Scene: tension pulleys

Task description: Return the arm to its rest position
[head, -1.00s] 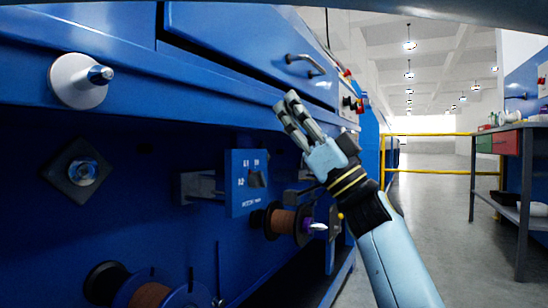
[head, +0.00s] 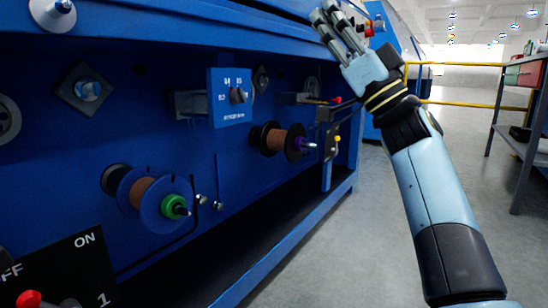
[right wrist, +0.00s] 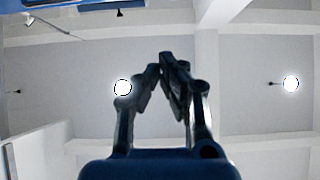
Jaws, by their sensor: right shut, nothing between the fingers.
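My right gripper (head: 338,27) is raised at the top right of the head view, in front of the upper edge of a blue machine (head: 150,45). My light blue right arm comes up from the bottom right. In the right wrist view the fingers of my right gripper (right wrist: 168,65) meet at the tips with nothing between them, against the ceiling and its lamps. My left gripper is in neither view now.
A yellow railing (head: 470,64) and a grey workbench (head: 530,85) stand at the right. Grey floor (head: 340,230) lies open around my arm.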

